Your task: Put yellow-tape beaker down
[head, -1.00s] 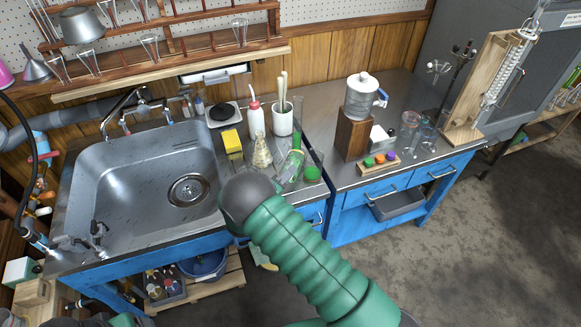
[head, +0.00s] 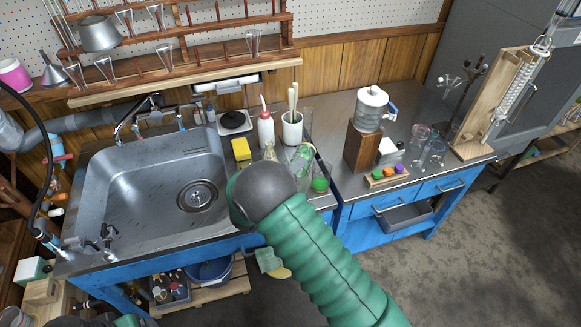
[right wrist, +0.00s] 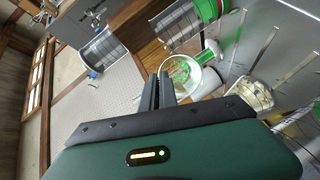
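My right arm crosses the head view, its dark rounded end over the bench right of the sink; it hides the right gripper there. In the right wrist view the two dark fingers of my right gripper (right wrist: 158,90) are close together, with no clear object between them. A round glass rim with green inside (right wrist: 184,76) shows beside the fingertips; I cannot tell whether they touch. A glass vessel with a yellowish look (right wrist: 248,96) is to its right. Glass beakers (head: 420,134) stand at the right of the bench. I cannot make out yellow tape on them. My left gripper is out of view.
The steel sink (head: 130,205) is left of the arm. A yellow sponge-like block (head: 241,148), a white wash bottle (head: 266,130) and a white pot (head: 292,130) stand behind. Bare bench top lies at the back right.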

